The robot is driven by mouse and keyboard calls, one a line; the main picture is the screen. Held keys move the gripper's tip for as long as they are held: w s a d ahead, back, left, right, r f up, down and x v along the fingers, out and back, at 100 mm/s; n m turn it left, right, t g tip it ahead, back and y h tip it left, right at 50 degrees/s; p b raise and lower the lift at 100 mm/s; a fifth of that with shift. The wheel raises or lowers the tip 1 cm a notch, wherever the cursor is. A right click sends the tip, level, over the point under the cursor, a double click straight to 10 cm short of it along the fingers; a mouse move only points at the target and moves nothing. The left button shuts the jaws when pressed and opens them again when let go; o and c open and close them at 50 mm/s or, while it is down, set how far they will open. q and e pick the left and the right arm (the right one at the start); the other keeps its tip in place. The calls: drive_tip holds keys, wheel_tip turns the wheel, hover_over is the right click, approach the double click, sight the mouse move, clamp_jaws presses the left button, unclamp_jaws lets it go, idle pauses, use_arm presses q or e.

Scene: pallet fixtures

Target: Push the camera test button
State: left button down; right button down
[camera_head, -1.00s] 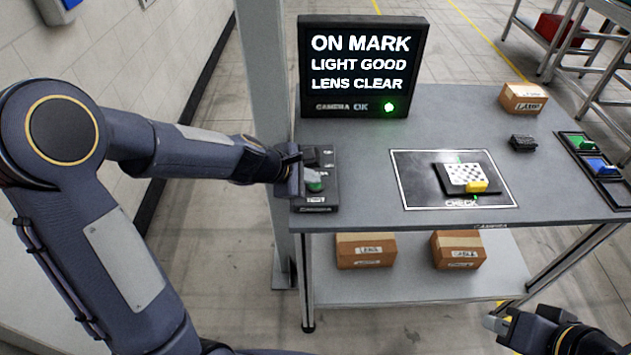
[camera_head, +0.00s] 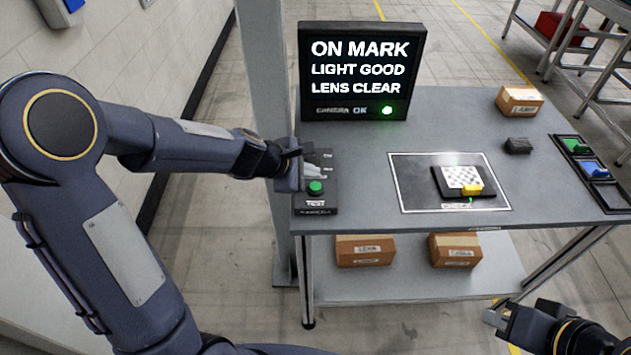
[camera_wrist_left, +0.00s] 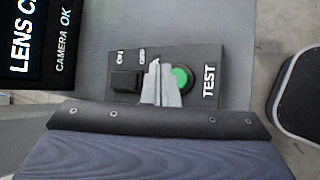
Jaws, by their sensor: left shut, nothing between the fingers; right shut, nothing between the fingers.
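The green test button (camera_head: 315,187) sits on a black control box (camera_head: 318,211) at the table's left edge, above the word TEST. My left gripper (camera_head: 305,166) is shut and empty, just behind the button over the box. In the left wrist view its fingertips (camera_wrist_left: 160,84) overlap the left edge of the green button (camera_wrist_left: 181,77); I cannot tell whether they touch it. The monitor (camera_head: 362,72) reads ON MARK, LIGHT GOOD, LENS CLEAR, CAMERA OK, with a green light lit. My right gripper (camera_head: 496,319) is shut and empty, low at the right, off the table.
A checkered target on a black plate with a yellow block (camera_head: 472,190) lies inside the white-framed mat (camera_head: 408,188). A small dark block (camera_head: 518,146), a cardboard box (camera_head: 520,101) and a tray with green and blue pieces (camera_head: 600,196) are at the right. Boxes sit on the lower shelf (camera_head: 410,287).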

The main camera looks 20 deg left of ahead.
sight(311, 188)
use_arm(q)
wheel_tip(311, 188, up, 4)
drive_tip(key=p, duration=0.2)
drive_tip(key=shift+f+p, duration=0.15)
drive_tip(key=shift+p, duration=0.2)
drive_tip(key=shift+f, duration=0.1)
idle(0.3)
drive_tip(key=s+a+r+m, duration=0.2)
drive_tip(key=s+r+m, duration=0.75)
drive_tip(key=s, duration=0.35)
drive_tip(key=s+a+f+m+g+y, duration=0.1)
drive_tip(key=s+a+f+m, duration=0.2)
drive_tip(key=s+m, duration=0.5)
drive_tip(key=s, duration=0.6)
drive_tip(key=shift+g+y, duration=0.3)
drive_tip(key=shift+y, duration=0.1)
